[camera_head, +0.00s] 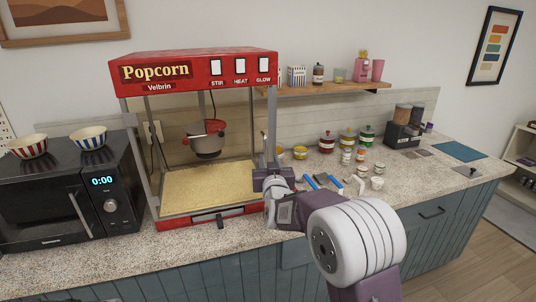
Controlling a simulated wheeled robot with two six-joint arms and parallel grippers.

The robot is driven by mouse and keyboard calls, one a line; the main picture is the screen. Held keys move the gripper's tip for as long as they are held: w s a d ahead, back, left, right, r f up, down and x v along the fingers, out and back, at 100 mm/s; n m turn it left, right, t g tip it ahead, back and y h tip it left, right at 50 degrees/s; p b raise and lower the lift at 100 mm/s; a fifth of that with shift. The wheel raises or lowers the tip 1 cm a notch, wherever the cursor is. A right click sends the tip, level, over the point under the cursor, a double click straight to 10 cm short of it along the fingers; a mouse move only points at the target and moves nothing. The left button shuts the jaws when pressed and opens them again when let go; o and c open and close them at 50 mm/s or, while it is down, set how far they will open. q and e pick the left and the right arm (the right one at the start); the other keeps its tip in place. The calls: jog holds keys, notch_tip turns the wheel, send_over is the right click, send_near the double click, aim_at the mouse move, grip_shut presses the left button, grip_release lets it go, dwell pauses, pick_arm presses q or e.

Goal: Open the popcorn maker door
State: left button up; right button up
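The red popcorn maker (200,72) stands upright on the counter, with a kettle (206,138) hanging inside over a yellow floor. Its front looks clear, so I cannot tell whether the door is shut or ajar. A grey upright post (272,125) runs down the front right side. My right gripper (270,179) is at the lower end of this post, at the machine's front right corner. The gripper covers that corner, and its fingertips are not clear, so I cannot tell whether it is open or touching the post. My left gripper is out of view.
A black microwave (70,190) with two striped bowls stands close on the left. Blue-handled tools (311,183), jars (347,140) and small cups (377,183) are right of my gripper. A wooden shelf (340,88) hangs behind. A narrow counter strip (120,252) in front is clear.

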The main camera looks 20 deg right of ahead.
aim_at(266, 154)
jog(key=w+p, duration=0.1)
jog(key=w, duration=0.4)
jog(key=shift+w+f, duration=0.1)
jog(key=shift+w, duration=0.15)
jog(key=shift+d, duration=0.3)
jog(key=shift+a, duration=0.1)
grip_shut()
dwell(0.7)
